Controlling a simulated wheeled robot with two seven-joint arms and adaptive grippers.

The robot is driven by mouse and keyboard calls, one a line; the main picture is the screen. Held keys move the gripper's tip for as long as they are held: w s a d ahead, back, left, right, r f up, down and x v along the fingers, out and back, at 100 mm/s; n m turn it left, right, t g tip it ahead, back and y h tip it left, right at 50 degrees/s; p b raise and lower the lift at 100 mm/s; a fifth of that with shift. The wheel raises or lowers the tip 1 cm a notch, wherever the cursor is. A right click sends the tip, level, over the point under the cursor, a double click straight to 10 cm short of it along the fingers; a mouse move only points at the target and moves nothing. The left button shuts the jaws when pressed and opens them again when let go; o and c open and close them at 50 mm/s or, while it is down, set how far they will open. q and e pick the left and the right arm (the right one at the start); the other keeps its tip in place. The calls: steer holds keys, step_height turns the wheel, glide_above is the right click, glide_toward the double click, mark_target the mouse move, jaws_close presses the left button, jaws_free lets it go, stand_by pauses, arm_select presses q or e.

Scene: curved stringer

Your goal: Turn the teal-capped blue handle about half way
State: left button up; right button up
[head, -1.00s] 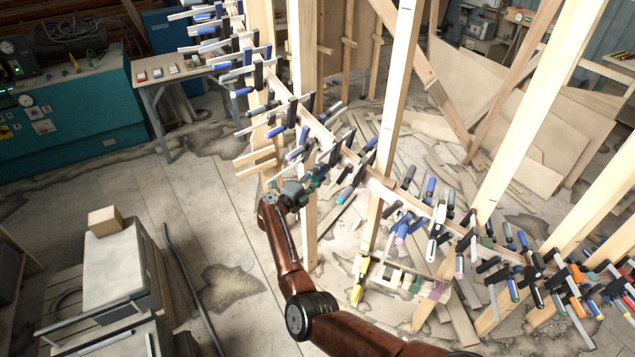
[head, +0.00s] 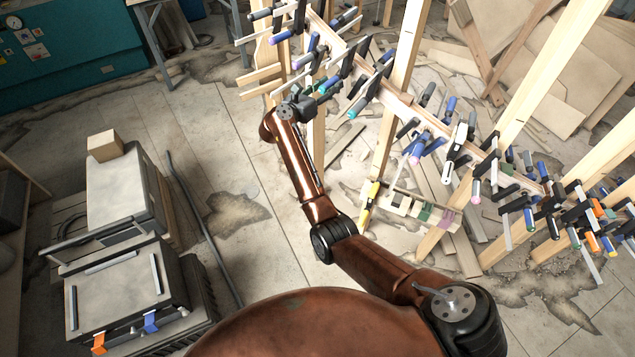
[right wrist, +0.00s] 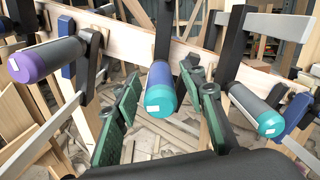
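The teal-capped blue handle (right wrist: 160,90) is in the middle of the right wrist view, its cap facing the camera. My right gripper (right wrist: 160,95) has its two green-padded fingers apart, one on each side of this handle, with a visible gap on both sides. In the head view my right gripper (head: 318,98) is at the row of clamps on the wooden stringer (head: 400,103). I cannot single out the handle there for certain. My left gripper is not in view.
In the right wrist view a grey handle with a teal cap (right wrist: 258,110) is close on the right and a purple-capped handle (right wrist: 48,60) is on the left. Upright wooden posts (head: 405,60) stand along the stringer. A grey machine (head: 120,205) stands at left on open floor.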

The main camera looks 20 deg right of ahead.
mark_target(320, 92)
steer(key=shift+d+f+m+b, duration=0.1)
steer(key=shift+m+b, duration=0.2)
steer(key=shift+m, duration=0.8)
steer(key=b+v, duration=0.1)
steer(key=v, duration=0.6)
steer(key=shift+s+a, duration=0.1)
steer(key=shift+a, duration=0.25)
steer(key=s+f+n+t+y, duration=0.2)
steer(key=f+n+t+y, duration=0.2)
steer(key=f+n, duration=1)
steer(key=s+f+n+t+y+b, duration=0.1)
steer(key=f+n+t+y, duration=0.4)
steer(key=f+n, duration=1)
step_height(320, 92, down, 9)
steer(key=shift+s+a+r+t+y, duration=0.2)
steer(key=shift+s+r+t+y, duration=0.15)
steer(key=shift+s, duration=0.4)
steer(key=shift+f+b, duration=0.15)
steer(key=shift+b, duration=0.15)
